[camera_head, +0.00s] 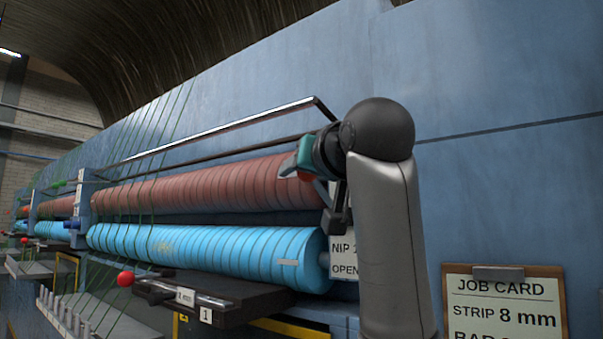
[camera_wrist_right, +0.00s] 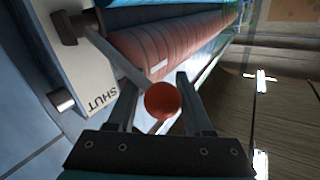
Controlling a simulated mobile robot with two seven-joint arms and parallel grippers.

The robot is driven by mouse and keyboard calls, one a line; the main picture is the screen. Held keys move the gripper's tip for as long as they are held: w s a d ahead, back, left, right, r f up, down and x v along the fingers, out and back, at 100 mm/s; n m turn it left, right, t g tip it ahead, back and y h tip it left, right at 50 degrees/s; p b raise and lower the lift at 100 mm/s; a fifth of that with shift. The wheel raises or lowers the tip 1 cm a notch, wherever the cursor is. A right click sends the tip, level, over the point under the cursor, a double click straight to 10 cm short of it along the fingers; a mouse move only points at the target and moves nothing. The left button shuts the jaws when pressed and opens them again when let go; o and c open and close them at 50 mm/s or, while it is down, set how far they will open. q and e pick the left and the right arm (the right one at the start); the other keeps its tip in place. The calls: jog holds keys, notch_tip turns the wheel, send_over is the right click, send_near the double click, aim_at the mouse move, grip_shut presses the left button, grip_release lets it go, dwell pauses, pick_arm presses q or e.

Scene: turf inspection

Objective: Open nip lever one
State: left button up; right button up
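Nip lever one is a grey bar (camera_wrist_right: 112,52) with a red ball knob (camera_wrist_right: 160,100), seen in the right wrist view. Its pivot end is beside a pale plate lettered SHUT (camera_wrist_right: 95,95). My right gripper (camera_wrist_right: 160,88) has one finger on each side of the knob, and a narrow gap seems to show beside it. In the head view the right gripper (camera_head: 300,165) is in front of the end of the brown roller (camera_head: 200,188), with a bit of the red knob (camera_head: 305,177) showing below it. Most of the lever is hidden there. My left gripper is not in view.
A blue roller (camera_head: 205,250) lies under the brown one. A sign reading NIP and OPEN (camera_head: 343,262) is partly behind my right arm. A job card (camera_head: 505,300) hangs right.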

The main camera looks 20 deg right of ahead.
jog(key=shift+a, duration=0.1)
grip_shut()
jog(key=shift+f, duration=0.15)
dwell(0.8)
